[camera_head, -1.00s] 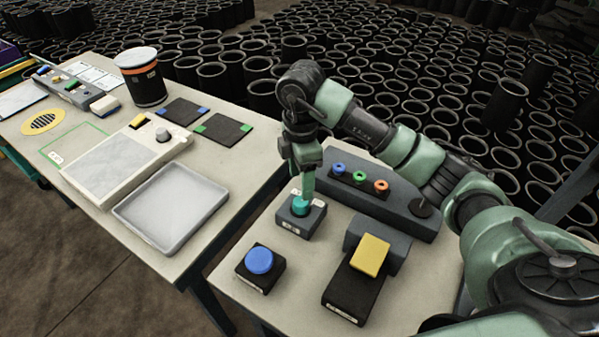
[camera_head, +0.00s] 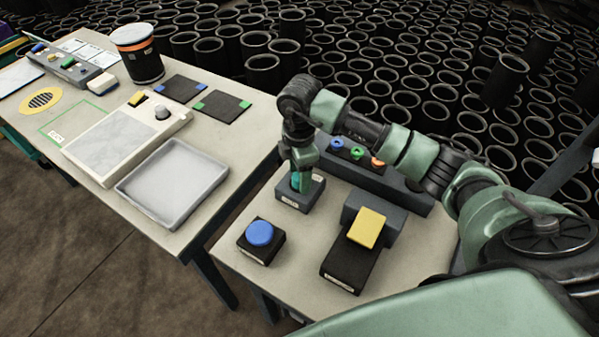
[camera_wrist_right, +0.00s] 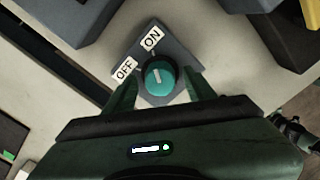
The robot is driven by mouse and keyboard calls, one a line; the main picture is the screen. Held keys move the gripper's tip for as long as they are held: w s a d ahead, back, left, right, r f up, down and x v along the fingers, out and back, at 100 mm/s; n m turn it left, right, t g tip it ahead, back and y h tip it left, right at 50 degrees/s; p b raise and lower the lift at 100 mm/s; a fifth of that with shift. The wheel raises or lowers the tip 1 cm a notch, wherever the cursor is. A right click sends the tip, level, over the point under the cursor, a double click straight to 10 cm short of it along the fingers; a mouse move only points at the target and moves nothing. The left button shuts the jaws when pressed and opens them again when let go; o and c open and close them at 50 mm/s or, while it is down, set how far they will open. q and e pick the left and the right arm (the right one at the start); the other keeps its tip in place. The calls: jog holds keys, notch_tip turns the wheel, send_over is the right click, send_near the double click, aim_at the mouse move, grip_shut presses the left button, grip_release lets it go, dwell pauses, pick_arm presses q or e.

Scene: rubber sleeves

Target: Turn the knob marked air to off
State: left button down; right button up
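A teal knob (camera_wrist_right: 159,76) sits on a small dark grey box (camera_head: 301,200) on the near right table. In the right wrist view, its white pointer line points up, roughly toward the ON label (camera_wrist_right: 152,38). The OFF label (camera_wrist_right: 125,70) is to the left of the knob. I cannot read the word "air" on the box. My right gripper (camera_wrist_right: 162,94) is open, with one finger on each side of the knob and visible gaps between. In the head view the right gripper (camera_head: 302,184) partly hides the knob. My left gripper is not in view.
Near the knob box are a blue button (camera_head: 260,233), a yellow pedal-like block (camera_head: 367,228) and a long grey box with coloured knobs (camera_head: 394,188). A second table at left holds a grey tray (camera_head: 171,184) and a black canister (camera_head: 140,57). Black sleeves crowd behind.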

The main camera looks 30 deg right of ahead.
jog(key=c, duration=1)
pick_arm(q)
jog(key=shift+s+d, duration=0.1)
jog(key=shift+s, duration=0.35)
pick_arm(e)
grip_shut()
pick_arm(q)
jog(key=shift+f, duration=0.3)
pick_arm(e)
jog(key=shift+n, duration=0.4)
jog(key=n+b, duration=0.3)
jog(key=n, duration=0.2)
jog(key=shift+f+n, duration=0.1)
jog(key=shift+n, duration=0.2)
pick_arm(q)
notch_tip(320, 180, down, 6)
jog(key=b, duration=0.3)
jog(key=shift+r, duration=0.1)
pick_arm(e)
jog(key=n, duration=0.5)
jog(key=shift+n, duration=0.4)
jog(key=o, duration=1.2)
grip_release()
jog(key=shift+o, duration=0.2)
